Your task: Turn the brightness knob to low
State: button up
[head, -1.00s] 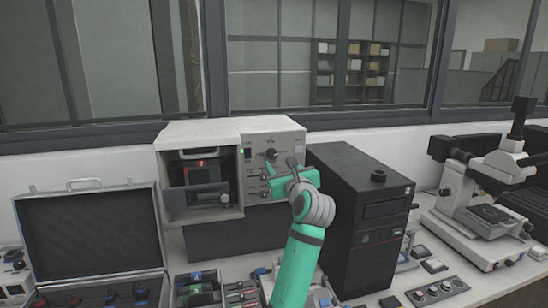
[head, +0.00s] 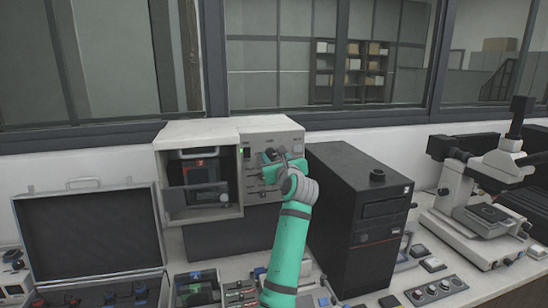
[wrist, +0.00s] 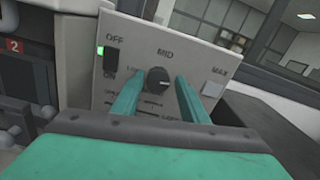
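A dark round knob (wrist: 158,80) sits on the pale front panel (wrist: 118,78) of a press in the wrist view. MID is printed above it, MAX to the right, and a partly hidden label is to the left. A light mark shows on the knob, but its exact setting is hard to read. My gripper (wrist: 160,77) is open, with one green finger on each side of the knob and gaps between. In the head view my gripper (head: 277,160) is in front of the panel and largely hides the knob.
A lit green switch (wrist: 100,50) marked OFF and ON is left of the knob. Sliders below are partly hidden. A black computer tower (head: 345,200) stands close to the right of the press (head: 200,132). An open case (head: 90,240) is on the left, a microscope (head: 480,190) on the right.

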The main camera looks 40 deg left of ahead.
jog(key=c, duration=0.7)
jog(key=shift+o, duration=0.2)
jog(key=shift+s+a, duration=0.1)
jog(key=shift+a, duration=0.05)
